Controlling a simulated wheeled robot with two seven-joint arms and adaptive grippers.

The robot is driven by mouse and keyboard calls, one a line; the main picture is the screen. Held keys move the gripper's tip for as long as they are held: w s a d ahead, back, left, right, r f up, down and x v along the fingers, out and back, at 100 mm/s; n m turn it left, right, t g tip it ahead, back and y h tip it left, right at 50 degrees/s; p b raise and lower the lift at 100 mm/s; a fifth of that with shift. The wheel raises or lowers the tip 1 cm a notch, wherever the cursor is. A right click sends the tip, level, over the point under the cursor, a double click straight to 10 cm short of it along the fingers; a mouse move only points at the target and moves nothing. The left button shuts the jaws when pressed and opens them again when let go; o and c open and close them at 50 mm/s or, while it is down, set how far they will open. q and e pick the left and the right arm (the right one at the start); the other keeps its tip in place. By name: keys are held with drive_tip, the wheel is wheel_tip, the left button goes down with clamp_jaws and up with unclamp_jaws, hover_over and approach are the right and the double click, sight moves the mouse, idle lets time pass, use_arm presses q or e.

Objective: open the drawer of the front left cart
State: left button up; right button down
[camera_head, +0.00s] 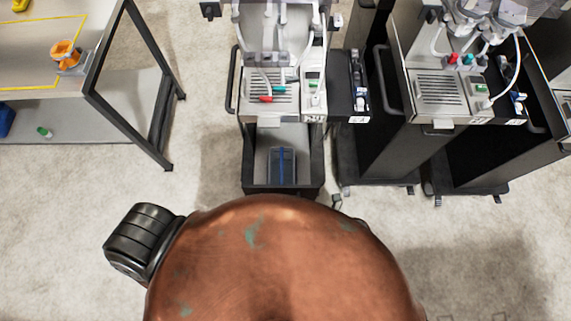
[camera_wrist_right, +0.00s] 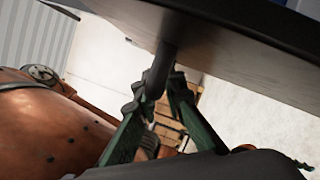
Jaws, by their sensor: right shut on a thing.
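The front left cart (camera_head: 270,108) stands in the middle of the head view with a dispenser on top. Below its worktop, its drawer (camera_head: 252,160) is pulled out toward me, and its inside is visible from above. A dark box with a blue stripe (camera_head: 281,166) lies in it. In the right wrist view, my right gripper (camera_wrist_right: 158,92) has its green fingers shut around a dark bar handle (camera_wrist_right: 163,62) at the dark panel (camera_wrist_right: 240,40). In the head view my own body hides most of the area in front of the drawer. My left gripper is not in view.
More dark carts with dispensers (camera_head: 438,90) stand to the right. A black-framed table (camera_head: 130,100) with an orange object (camera_head: 66,54) stands at the left. The pale floor (camera_head: 208,150) between table and front left cart is clear.

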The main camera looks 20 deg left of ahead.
drive_tip(key=shift+s+d, duration=0.1)
drive_tip(key=shift+s, duration=0.05)
drive_tip(key=c, duration=2.3)
unclamp_jaws()
drive_tip(key=v, duration=1.2)
drive_tip(key=shift+s, duration=0.1)
